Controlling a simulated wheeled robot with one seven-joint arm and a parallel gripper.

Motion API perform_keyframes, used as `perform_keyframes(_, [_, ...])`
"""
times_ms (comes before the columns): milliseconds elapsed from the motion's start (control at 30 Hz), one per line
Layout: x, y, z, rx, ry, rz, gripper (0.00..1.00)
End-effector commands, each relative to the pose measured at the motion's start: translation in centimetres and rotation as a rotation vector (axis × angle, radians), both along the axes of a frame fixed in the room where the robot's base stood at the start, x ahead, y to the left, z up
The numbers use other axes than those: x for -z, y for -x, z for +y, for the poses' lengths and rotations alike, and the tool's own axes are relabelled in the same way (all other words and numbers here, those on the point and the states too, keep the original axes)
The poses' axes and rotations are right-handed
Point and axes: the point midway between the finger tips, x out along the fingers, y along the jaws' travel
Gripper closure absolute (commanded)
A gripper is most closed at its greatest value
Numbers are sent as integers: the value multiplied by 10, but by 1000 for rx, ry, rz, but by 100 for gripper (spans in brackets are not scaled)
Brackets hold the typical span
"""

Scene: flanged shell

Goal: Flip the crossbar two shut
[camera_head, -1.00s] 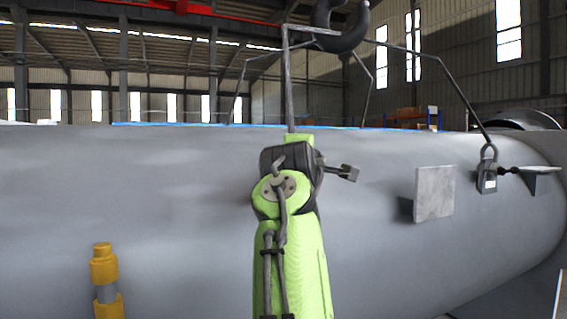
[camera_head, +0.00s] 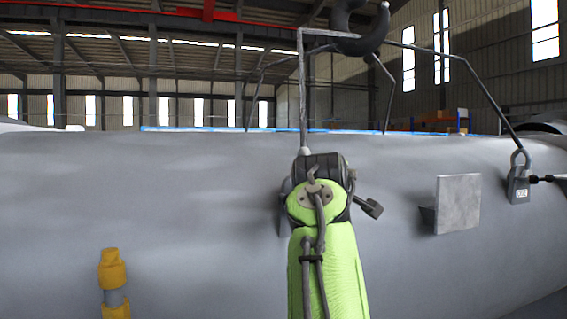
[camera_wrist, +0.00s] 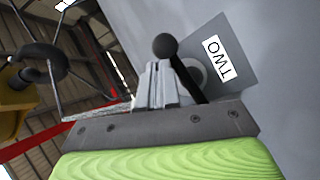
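Crossbar two shows in the wrist view as a black lever (camera_wrist: 183,74) with a round black knob (camera_wrist: 165,44) at its end. It slants down from the knob past a round grey pivot, beside a grey plate with a white "TWO" label (camera_wrist: 217,59). My gripper (camera_wrist: 157,68) has its grey fingers close together, just left of the lever. No clear gap shows between them, and nothing is seen held. Whether they touch the lever cannot be told. In the head view my green arm stands before the shell (camera_head: 170,190) and hides the crossbar and the fingertips.
A square grey plate (camera_head: 458,203) sticks out from the shell right of my arm. A padlock-shaped weight (camera_head: 517,185) hangs at the right on a sling rod below a dark crane hook (camera_head: 362,40). A yellow fitting (camera_head: 112,270) stands at lower left.

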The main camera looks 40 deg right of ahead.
Motion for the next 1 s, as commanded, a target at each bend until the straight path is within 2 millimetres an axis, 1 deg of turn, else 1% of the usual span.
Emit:
perform_keyframes(300, [3,0,1,2,-50,-17,100])
perform_keyframes(767, [3,1,3,0,-49,-20,100])
perform_keyframes(867, [2,8,13,-1,-48,-23,100])
perform_keyframes(1000, [-1,28,37,-4,-47,-24,100])
